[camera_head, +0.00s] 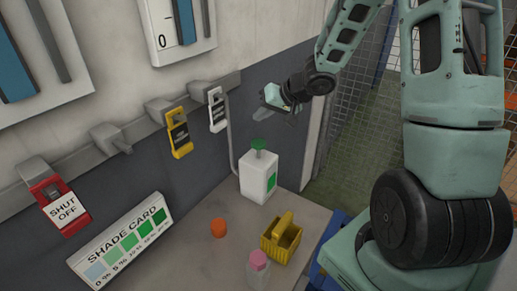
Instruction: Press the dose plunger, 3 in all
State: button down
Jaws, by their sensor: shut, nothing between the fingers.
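A white dose bottle (259,176) with a green label stands upright at the back of the grey bench. Its green dose plunger (258,145) sits on top and shows as raised. My gripper (275,97) is shut and empty. It is above the plunger and a little to the right of it in the picture, with a visible gap between them. My arm reaches in from the upper right.
A shade card (124,240) leans at the left. Hanging tags, including a red shut-off tag (62,204), line the wall rail.

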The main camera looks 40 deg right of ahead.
jog(key=b, duration=0.4)
send_over(259, 142)
jog(key=f, duration=0.3)
jog(key=s+f, duration=0.1)
jog(key=shift+d+f, duration=0.2)
jog(key=shift+d, duration=0.05)
jog(key=shift+w+f+b, duration=0.1)
jog(key=shift+f+b, duration=0.45)
jog(key=shift+f, duration=0.3)
jog(key=shift+f, duration=0.1)
dwell(0.6)
jog(key=shift+f, duration=0.3)
jog(key=shift+f+b, duration=0.5)
jog(key=shift+f, duration=0.8)
dwell(1.4)
jog(key=shift+r, duration=0.1)
jog(key=shift+r+p, duration=1.65)
jog(key=shift+p, duration=0.75)
